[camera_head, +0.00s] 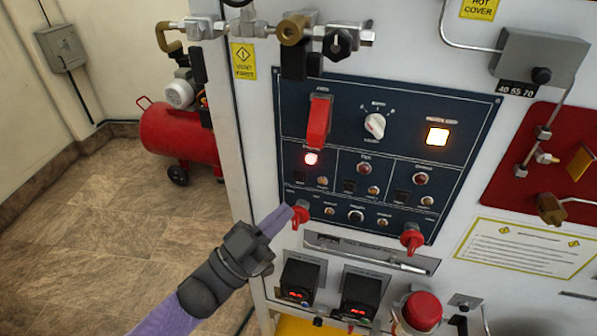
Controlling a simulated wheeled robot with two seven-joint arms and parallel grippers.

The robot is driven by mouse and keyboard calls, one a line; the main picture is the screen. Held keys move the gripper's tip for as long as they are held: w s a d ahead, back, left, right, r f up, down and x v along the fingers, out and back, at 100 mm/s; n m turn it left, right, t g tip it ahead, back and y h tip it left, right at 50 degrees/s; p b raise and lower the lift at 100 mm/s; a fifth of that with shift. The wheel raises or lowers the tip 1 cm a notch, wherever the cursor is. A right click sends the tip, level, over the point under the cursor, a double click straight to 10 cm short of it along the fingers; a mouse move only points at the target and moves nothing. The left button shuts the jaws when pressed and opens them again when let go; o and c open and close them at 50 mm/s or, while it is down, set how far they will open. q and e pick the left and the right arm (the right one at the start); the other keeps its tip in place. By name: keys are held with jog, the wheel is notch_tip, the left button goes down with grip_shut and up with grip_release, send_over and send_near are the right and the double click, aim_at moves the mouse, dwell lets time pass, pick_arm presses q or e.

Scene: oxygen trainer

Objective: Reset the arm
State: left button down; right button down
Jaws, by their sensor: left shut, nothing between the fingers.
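My left arm comes in from the lower left, and my left gripper (279,219) is shut and empty. Its tips are at the left red knob (300,214) on the lower edge of the dark blue control panel (463,123). I cannot tell whether they touch it. A red switch cover (318,121) hangs at the panel's upper left. A white rotary knob (375,125) is to its right, and a square lamp (437,135) glows. My right gripper is not in view.
A second red knob (412,238) is at the panel's lower right. Two small displays (299,281) and a red button (423,309) sit below. Brass valves (292,28) stick out above. A red compressor (175,134) stands on the floor at left. The tiled floor (90,220) is clear.

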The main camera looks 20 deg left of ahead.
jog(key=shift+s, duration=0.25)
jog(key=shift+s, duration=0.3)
pick_arm(q)
jog(key=s+a+f+n+g+y, duration=0.2)
jog(key=f+y, duration=0.2)
jog(key=f, duration=0.5)
jog(key=s+a+f+n+g+y, duration=0.1)
jog(key=a+f+n+y, duration=0.2)
jog(key=f, duration=0.6)
jog(key=s+a+f+n+g+y, duration=0.1)
jog(key=s+f+n+g+y, duration=0.1)
jog(key=f+y, duration=0.5)
jog(key=s+a+f+g, duration=0.2)
jog(key=s+f+g, duration=0.3)
jog(key=s+f, duration=0.75)
jog(key=s+f+g, duration=0.3)
jog(key=s+g, duration=0.1)
jog(key=s, duration=0.6)
jog(key=s+f+n+g+y, duration=0.1)
jog(key=s+f+g, duration=0.3)
jog(key=s, duration=0.6)
jog(key=shift+d+y, duration=0.3)
jog(key=shift+d, duration=0.1)
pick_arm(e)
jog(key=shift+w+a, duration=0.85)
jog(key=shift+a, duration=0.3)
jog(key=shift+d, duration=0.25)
